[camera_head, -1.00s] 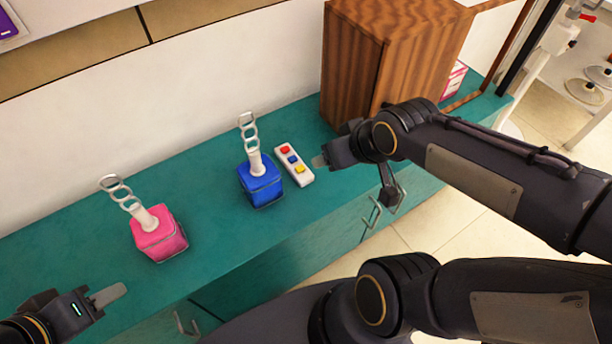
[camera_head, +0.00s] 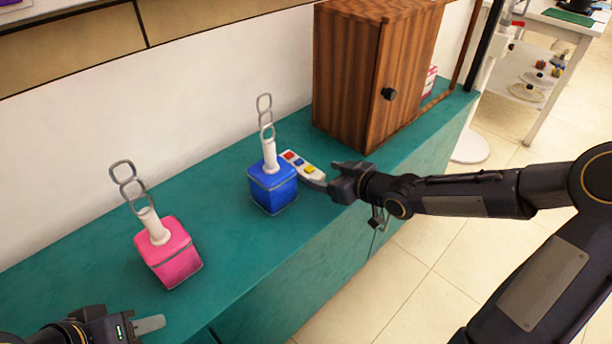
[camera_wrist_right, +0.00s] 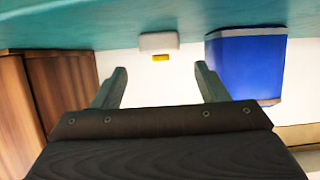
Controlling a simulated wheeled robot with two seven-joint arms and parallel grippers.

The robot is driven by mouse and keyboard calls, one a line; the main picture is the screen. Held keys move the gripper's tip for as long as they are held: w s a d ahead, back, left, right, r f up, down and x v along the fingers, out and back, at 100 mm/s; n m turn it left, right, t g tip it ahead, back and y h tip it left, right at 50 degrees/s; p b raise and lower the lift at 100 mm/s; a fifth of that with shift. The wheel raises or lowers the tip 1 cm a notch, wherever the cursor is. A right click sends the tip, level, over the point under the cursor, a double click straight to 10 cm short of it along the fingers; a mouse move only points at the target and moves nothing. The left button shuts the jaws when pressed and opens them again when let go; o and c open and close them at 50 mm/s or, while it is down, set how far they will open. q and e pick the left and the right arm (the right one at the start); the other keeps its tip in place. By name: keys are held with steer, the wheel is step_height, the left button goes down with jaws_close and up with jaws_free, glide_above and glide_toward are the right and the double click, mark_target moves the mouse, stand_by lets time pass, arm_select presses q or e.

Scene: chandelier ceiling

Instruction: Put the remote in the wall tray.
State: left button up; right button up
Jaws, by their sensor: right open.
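The remote (camera_head: 303,166) is white with red, blue and yellow buttons. It lies on the teal counter between the blue box and the wooden cabinet. It also shows in the right wrist view (camera_wrist_right: 159,42), straight ahead between the fingers. My right gripper (camera_head: 331,175) is open and empty, low at the remote's near end; in the right wrist view (camera_wrist_right: 163,84) its fingers are apart, with the remote beyond the tips. My left gripper (camera_head: 135,322) is at the bottom left edge, partly cut off, away from the remote. I cannot make out a wall tray.
A blue box (camera_head: 273,190) with a white stem and rings stands close left of the remote. A similar pink box (camera_head: 170,255) is further left. The wooden cabinet (camera_head: 345,80) stands behind and right. The teal counter (camera_head: 225,220) has bare room between the boxes.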

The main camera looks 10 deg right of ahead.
mark_target(311, 169)
arm_select(q)
step_height(311, 169, down, 4)
steer(key=b, duration=0.3)
arm_select(e)
steer(key=x, duration=0.5)
arm_select(q)
steer(key=shift+f+b, duration=0.15)
steer(key=shift+b, duration=0.2)
arm_select(e)
steer(key=shift+w+a, duration=0.35)
steer(key=shift+w, duration=0.1)
steer(key=c, duration=1.2)
